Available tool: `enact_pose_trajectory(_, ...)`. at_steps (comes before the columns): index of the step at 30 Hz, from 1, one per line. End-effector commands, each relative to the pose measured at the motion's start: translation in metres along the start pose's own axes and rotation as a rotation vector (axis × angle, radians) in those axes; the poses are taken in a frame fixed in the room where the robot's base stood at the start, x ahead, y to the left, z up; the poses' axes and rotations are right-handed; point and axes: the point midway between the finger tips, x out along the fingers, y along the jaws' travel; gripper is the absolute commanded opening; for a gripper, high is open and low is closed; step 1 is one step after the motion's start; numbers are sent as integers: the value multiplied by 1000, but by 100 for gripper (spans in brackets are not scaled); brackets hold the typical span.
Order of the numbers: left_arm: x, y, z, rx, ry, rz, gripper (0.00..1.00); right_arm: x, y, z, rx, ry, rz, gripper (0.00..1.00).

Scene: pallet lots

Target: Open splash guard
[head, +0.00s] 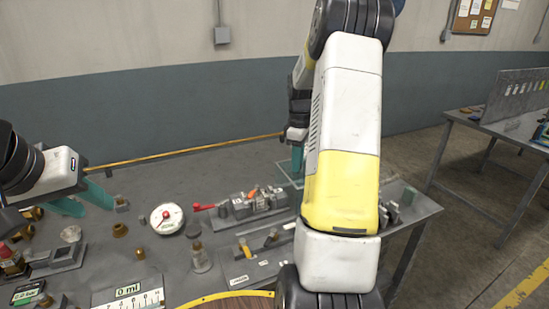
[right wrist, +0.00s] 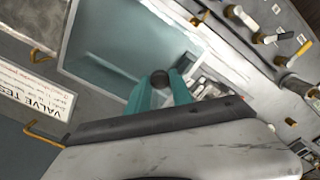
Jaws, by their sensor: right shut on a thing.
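The splash guard (right wrist: 125,45) looks like a clear, bluish framed panel in the right wrist view. Part of it shows in the head view (head: 284,172) behind my right arm. My right gripper (right wrist: 161,88) has its teal fingers shut on a dark round knob (right wrist: 159,78) at the panel's near edge. In the head view, only a little teal of the right gripper (head: 297,157) shows beside the arm. My left gripper (head: 84,200) is over the left of the bench, its teal fingers apart and empty. Most of the guard is hidden in the head view.
The grey bench (head: 150,258) carries a round gauge (head: 167,218), a red-handled valve (head: 203,207), a manifold block (head: 258,204) and several brass fittings. A yellow rail (head: 180,152) runs along its back. A second table (head: 495,125) stands at the right, across open floor.

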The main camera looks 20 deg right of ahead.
Motion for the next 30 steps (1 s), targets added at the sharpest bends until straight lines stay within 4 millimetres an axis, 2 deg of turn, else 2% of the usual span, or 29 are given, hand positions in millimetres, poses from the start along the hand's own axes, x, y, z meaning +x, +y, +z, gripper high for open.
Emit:
enact_pose_trajectory(5, 0, 0, 0, 0, 0, 0, 36, -2, 1, -1, 0, 2, 4, 0)
enact_pose_trajectory(6, 0, 0, 0, 0, 0, 0, 36, -2, 1, -1, 0, 2, 4, 30)
enact_pose_trajectory(9, 0, 0, 0, 0, 0, 0, 36, -1, 1, -1, 0, 2, 4, 48)
enact_pose_trajectory(20, 0, 0, 0, 0, 0, 0, 36, -4, 0, -1, 0, 1, 2, 48)
enact_pose_trajectory(23, 0, 0, 0, 0, 0, 0, 36, -16, 1, -1, 0, 3, 5, 48)
enact_pose_trajectory(30, 0, 0, 0, 0, 0, 0, 36, -57, 1, -1, 0, 3, 5, 48)
